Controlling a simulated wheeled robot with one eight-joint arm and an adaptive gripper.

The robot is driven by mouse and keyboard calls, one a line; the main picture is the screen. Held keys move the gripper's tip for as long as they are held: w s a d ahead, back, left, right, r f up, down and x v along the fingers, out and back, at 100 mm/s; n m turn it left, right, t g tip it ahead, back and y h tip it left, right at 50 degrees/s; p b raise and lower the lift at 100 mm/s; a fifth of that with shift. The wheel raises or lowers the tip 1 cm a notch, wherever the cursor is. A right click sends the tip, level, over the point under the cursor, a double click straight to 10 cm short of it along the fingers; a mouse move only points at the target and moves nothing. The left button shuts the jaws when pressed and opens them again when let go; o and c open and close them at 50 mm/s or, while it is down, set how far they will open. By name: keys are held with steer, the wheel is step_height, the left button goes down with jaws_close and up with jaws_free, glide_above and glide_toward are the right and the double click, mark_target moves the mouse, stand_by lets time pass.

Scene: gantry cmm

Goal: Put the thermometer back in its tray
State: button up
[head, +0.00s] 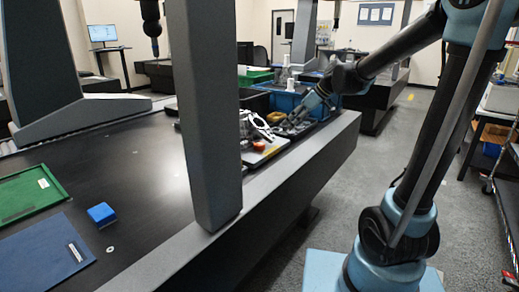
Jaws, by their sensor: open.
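I cannot pick out the thermometer for certain. A small slim pale item (75,252) lies on the dark blue mat (42,258) at the front left, too small to identify. A shallow green tray (28,193) with a white label lies behind that mat. My gripper (287,126) is at the far right part of the granite table, close to a blue bin and a grey metal fixture. It is open; its fingertips are small and partly lost against the clutter, and I see nothing held.
A blue block (101,214) sits beside the mat. A grey gantry column (205,110) stands between the near table and the cluttered end. There a white fixture plate (262,150), an orange part (259,146) and a blue bin (288,100) crowd together. The aisle floor is clear.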

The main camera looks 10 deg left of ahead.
steer(key=w+a+n, duration=0.1)
steer(key=w+a, duration=0.1)
steer(key=a, duration=0.1)
glide_toward(259, 143)
steer(key=x, duration=0.8)
steer(key=shift+s+f, duration=0.1)
steer(key=shift+f, duration=0.05)
stand_by(0.3)
steer(key=c, duration=0.8)
